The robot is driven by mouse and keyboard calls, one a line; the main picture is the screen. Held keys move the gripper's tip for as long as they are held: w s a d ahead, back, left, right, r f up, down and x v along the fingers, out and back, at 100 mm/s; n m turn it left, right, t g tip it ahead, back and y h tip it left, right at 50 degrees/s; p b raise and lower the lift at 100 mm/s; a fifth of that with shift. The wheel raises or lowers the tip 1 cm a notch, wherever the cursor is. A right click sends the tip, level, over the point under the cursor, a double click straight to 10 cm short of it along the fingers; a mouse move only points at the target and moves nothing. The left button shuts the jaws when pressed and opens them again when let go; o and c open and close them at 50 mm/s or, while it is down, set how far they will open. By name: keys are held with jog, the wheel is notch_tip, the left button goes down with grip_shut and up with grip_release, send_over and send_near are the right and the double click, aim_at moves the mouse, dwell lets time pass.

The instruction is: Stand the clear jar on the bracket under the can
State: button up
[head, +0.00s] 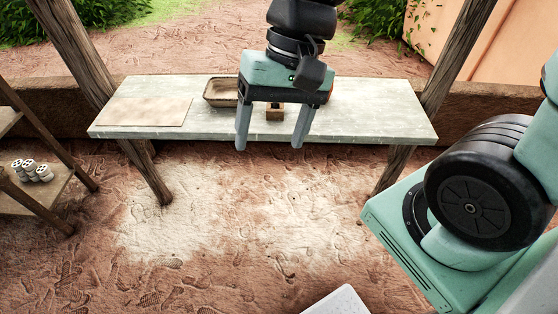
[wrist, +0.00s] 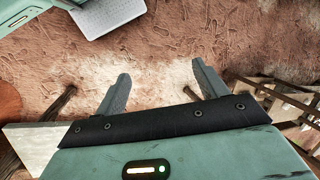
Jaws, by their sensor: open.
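I cannot make out the clear jar, the bracket or the can in either view. My gripper (head: 269,147) hangs in front of the pale bench top (head: 375,120), fingers pointing down and spread apart, with nothing between them. In the wrist view my gripper (wrist: 162,70) is also open, with bare ground beyond its fingertips. My gripper's body and arm hide part of the bench's middle.
A shallow brown tray (head: 221,92) and a small wooden block (head: 275,114) with a dark top stand on the bench. A flat tan board (head: 145,111) lies at its left. Several pale cylinders (head: 31,169) sit on a left shelf (head: 40,194). Wooden posts flank the bench.

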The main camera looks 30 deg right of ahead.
jog(key=s+a+f+n+t+h, duration=0.1)
jog(key=s+a+f+n+h, duration=0.1)
jog(key=s+n, duration=0.3)
jog(key=n+h, duration=0.1)
jog(key=n, duration=0.3)
jog(key=shift+s+n, duration=0.25)
jog(key=shift+n, duration=0.15)
jog(key=shift+a+f, duration=0.1)
